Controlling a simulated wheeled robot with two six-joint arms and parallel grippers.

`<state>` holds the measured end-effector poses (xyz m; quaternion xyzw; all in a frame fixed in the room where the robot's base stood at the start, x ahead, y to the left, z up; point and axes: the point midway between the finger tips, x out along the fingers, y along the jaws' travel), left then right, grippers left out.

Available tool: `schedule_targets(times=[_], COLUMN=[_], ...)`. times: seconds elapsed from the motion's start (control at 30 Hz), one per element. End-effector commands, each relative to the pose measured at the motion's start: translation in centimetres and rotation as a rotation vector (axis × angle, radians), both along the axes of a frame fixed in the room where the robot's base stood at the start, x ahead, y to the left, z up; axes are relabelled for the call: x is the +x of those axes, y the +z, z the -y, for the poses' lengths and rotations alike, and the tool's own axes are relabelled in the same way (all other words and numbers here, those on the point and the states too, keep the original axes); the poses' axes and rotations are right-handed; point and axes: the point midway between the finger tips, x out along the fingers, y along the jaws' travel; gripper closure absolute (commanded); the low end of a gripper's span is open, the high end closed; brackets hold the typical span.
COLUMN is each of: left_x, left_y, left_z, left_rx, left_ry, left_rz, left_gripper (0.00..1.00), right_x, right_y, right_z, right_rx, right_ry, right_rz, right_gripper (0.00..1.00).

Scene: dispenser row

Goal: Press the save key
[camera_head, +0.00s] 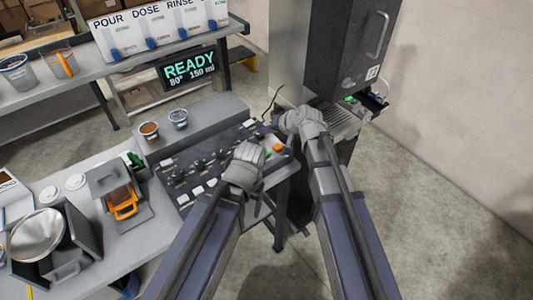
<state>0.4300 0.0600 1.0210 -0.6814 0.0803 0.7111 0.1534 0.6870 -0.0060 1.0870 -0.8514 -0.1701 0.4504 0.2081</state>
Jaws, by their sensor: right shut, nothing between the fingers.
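A dark control panel (205,165) with several knobs and white keys lies on the grey console. An orange button (278,148) sits at its right end. The key labels are too small to read, so I cannot tell which is the save key. My right gripper (274,112) is shut and empty, just beyond the panel's far right corner; its fingers show only as thin dark shapes.
A display (188,69) reads READY, 80°, 150 ml. A dark machine (345,50) stands at the back right. An orange-handled device (122,200) and a round pan (38,235) are at left.

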Motion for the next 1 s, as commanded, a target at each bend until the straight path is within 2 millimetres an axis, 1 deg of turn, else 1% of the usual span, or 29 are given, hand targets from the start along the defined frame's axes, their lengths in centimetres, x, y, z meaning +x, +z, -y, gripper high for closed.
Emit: schedule_targets(times=[0.27, 0.7, 0.83, 1.0], left_x=[0.0, 0.0, 0.0, 0.0], left_y=[-2.1, -7.9, -8.7, -8.8], left_z=[0.0, 0.0, 0.0, 0.0], left_rx=[0.0, 0.0, 0.0, 0.0], left_ry=[0.001, 0.002, 0.002, 0.002], left_rz=[0.0, 0.0, 0.0, 0.0], left_gripper=[0.26, 0.26, 0.26, 0.26], right_x=[0.0, 0.0, 0.0, 0.0], right_y=[-2.1, -7.9, -8.7, -8.8], right_z=[0.0, 0.0, 0.0, 0.0], right_rx=[0.0, -0.001, -0.001, -0.001], right_ry=[0.001, 0.001, 0.001, 0.001], right_rz=[-0.001, 0.0, 0.0, 0.0], right_gripper=[1.0, 1.0, 1.0, 1.0])
